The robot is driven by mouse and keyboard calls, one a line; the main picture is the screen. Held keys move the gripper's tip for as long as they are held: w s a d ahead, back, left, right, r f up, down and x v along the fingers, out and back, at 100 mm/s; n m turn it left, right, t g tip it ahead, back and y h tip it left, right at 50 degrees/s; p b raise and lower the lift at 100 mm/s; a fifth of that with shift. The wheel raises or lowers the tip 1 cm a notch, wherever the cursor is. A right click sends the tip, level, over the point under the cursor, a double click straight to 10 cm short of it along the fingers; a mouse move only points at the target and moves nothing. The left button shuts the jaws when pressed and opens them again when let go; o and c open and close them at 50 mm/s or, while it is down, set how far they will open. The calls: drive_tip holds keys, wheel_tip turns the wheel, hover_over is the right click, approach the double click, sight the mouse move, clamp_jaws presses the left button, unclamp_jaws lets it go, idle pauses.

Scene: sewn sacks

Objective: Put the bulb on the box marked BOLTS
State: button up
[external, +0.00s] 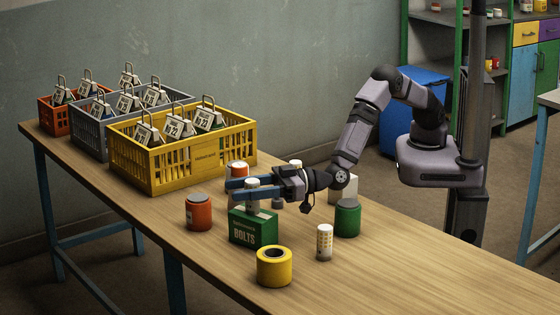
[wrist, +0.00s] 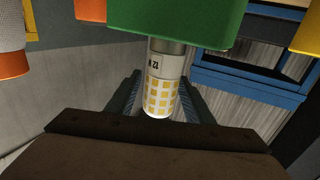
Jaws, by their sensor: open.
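The bulb (wrist: 162,92) is a white cylinder with a grid of yellow squares, a label and a grey end. It is upright on top of the green box marked BOLTS (external: 245,234), its grey end toward the box. In the external view the bulb (external: 252,183) is partly hidden by a finger. My gripper (external: 240,187) lies level just above the box, pointing left. Its fingers are open, one on each side of the bulb. In the wrist view the green box (wrist: 175,22) appears at the top, and whether the fingers touch the bulb is unclear.
An orange jar (external: 199,213), yellow roll (external: 274,267), patterned pale cylinder (external: 324,243) and green jar (external: 347,218) stand around the box. Another orange-and-white jar (external: 238,169) is close behind the gripper. A yellow crate (external: 185,172) stands behind. The table's right front is clear.

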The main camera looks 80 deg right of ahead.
drive_tip(key=shift+b+v, duration=0.55)
drive_tip(key=shift+v, duration=2.7)
drive_tip(key=shift+w+d+r+g+p, duration=0.25)
drive_tip(key=shift+w+r+g+p, duration=0.1)
drive_tip(key=shift+g+p, duration=0.3)
drive_tip(key=s+d+g+h+p, duration=0.1)
drive_tip(key=d+g+p, duration=0.15)
drive_tip(key=d, duration=0.55)
drive_tip(key=s+d+f+g+h+p, duration=0.1)
drive_tip(key=s+d+g+h+p, duration=0.15)
drive_tip(key=d, duration=0.65)
drive_tip(key=s+d+g+p, duration=0.1)
drive_tip(key=d+g, duration=0.3)
drive_tip(key=d, duration=0.4)
drive_tip(key=s+d+m+g+h+p, duration=0.3)
drive_tip(key=s+d+g, duration=0.3)
drive_tip(key=s+d, duration=1.3)
drive_tip(key=shift+s+d+r+m, duration=0.25)
drive_tip(key=shift+s+d+m, duration=0.2)
drive_tip(key=shift+m, duration=0.35)
